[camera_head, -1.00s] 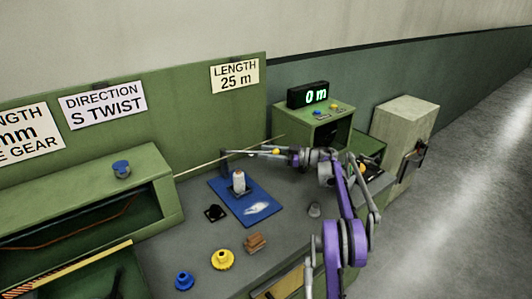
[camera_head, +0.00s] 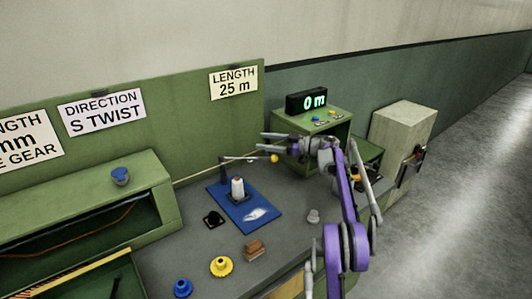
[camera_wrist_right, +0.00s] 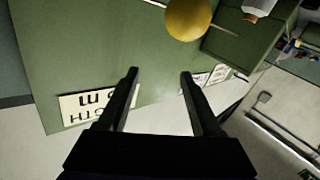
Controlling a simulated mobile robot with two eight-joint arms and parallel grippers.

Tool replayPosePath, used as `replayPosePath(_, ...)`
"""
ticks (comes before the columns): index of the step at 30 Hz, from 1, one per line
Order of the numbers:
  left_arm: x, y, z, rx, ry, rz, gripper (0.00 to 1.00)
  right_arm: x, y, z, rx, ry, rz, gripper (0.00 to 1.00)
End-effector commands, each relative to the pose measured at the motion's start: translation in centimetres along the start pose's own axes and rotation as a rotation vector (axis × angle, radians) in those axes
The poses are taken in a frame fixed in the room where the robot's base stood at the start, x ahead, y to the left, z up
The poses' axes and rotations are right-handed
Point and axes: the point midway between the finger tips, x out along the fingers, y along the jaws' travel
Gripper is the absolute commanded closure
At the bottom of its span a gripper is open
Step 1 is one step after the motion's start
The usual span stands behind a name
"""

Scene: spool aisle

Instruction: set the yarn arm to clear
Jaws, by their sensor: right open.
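The yarn arm (camera_head: 245,158) is a thin rod running right from a dark upright post (camera_head: 222,170) on the bench. A yellow ball (camera_head: 275,158) is at its right end. The ball also shows large at the top of the right wrist view (camera_wrist_right: 188,18). My right gripper (camera_head: 264,146) comes in from the right with its fingers close around or above the ball in the head view. In the wrist view, its two black fingers (camera_wrist_right: 159,73) are apart with nothing between them, and the ball lies beyond the tips. My left gripper is not in view. No "clear" marking is legible.
A blue board (camera_head: 262,216) holds a white-topped cone (camera_head: 237,187). Yellow (camera_head: 221,266) and blue (camera_head: 183,288) knobs and a brown block (camera_head: 255,249) stand on the bench. A green housing (camera_head: 340,130) with a "0 m" display (camera_head: 307,101) stands behind my right arm.

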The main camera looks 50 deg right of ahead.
Motion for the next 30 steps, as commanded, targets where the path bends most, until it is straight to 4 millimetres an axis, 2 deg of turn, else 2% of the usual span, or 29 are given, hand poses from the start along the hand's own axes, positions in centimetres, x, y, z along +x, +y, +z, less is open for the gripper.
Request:
replayPosePath(3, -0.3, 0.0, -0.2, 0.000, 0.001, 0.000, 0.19, 0.0, 0.4, -1.8, 0.000, 0.000, 0.001, 0.34)
replayPosePath(6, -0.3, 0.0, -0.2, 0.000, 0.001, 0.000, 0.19, 0.0, 0.5, -2.5, 0.000, 0.000, 0.001, 0.34)
replayPosePath(15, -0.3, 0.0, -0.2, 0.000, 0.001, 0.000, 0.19, 0.0, 0.6, -2.8, 0.000, 0.000, 0.001, 0.34)
replayPosePath(19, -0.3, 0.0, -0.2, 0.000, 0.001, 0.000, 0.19, -0.6, 0.6, -2.7, -0.030, -0.006, 0.011, 0.56)
replayPosePath(23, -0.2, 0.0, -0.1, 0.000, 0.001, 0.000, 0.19, -3.8, 0.3, -2.0, -0.217, -0.046, 0.061, 0.79)
replayPosePath(26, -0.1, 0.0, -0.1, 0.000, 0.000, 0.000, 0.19, -7.7, -1.1, -1.0, -0.460, -0.112, 0.110, 0.97)
replayPosePath(27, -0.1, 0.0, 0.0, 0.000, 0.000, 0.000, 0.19, -9.3, -1.9, -0.6, -0.563, -0.143, 0.129, 1.00)
replayPosePath(30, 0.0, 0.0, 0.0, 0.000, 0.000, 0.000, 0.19, -12.7, -4.8, 0.4, -0.804, -0.226, 0.156, 1.00)
